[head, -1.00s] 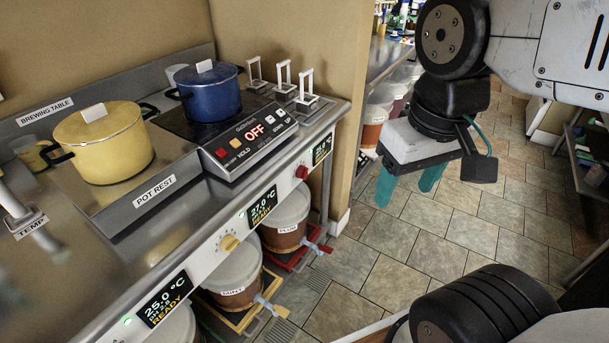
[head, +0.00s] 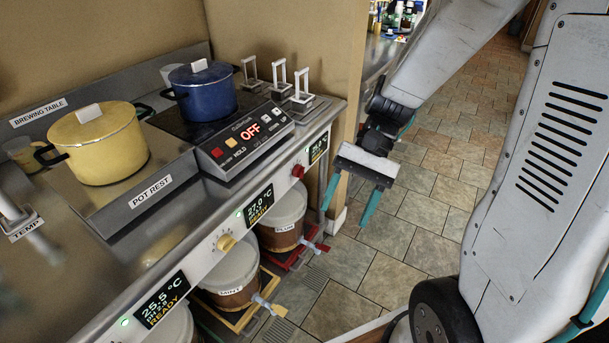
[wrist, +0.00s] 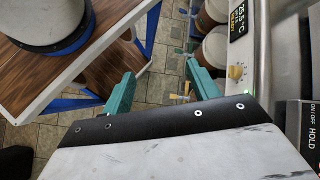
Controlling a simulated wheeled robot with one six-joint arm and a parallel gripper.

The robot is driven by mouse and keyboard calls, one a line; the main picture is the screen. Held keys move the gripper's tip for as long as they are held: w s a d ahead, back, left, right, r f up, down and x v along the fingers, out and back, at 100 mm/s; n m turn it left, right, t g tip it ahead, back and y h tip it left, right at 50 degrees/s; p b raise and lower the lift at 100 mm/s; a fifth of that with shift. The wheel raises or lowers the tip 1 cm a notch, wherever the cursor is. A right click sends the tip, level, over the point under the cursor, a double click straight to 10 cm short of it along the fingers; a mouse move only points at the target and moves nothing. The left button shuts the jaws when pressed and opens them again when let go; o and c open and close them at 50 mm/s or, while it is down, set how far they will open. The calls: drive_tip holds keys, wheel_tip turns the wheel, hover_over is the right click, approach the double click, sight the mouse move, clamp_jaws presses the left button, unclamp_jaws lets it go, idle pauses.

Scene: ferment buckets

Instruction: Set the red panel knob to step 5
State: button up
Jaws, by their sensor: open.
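The red panel knob (head: 298,171) sits on the white front panel of the brewing counter, between two dark displays, in the head view. I cannot read its step. My gripper (head: 347,205) has two teal fingers spread apart with nothing between them. It hangs over the tiled floor, to the right of the red knob and apart from it. In the wrist view the open fingers (wrist: 160,82) show floor and buckets beyond. I do not make out the red knob there; a yellow knob (wrist: 235,72) shows on the panel at right.
The counter holds a yellow pot (head: 98,145), a blue pot (head: 204,92) and a hob control reading OFF (head: 245,137). Buckets (head: 232,275) with taps stand below the panel. A wooden-topped surface (wrist: 75,62) is at left in the wrist view. Floor right of the counter is clear.

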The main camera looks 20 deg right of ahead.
drive_tip(key=w+a+f+m+t+y, duration=0.2)
drive_tip(key=w+f+m+y, duration=0.4)
drive_tip(key=w+f, duration=0.15)
drive_tip(key=m+t+h, duration=0.3)
drive_tip(key=m+t, duration=1.4)
drive_tip(key=t, duration=0.1)
approach(300, 171)
drive_tip(key=w, duration=0.1)
drive_tip(key=x, duration=0.7)
drive_tip(key=shift+w+a+f+g, duration=0.2)
drive_tip(key=shift+a+f+g, duration=0.05)
drive_tip(key=shift+f+g, duration=0.1)
drive_tip(key=c, duration=1)
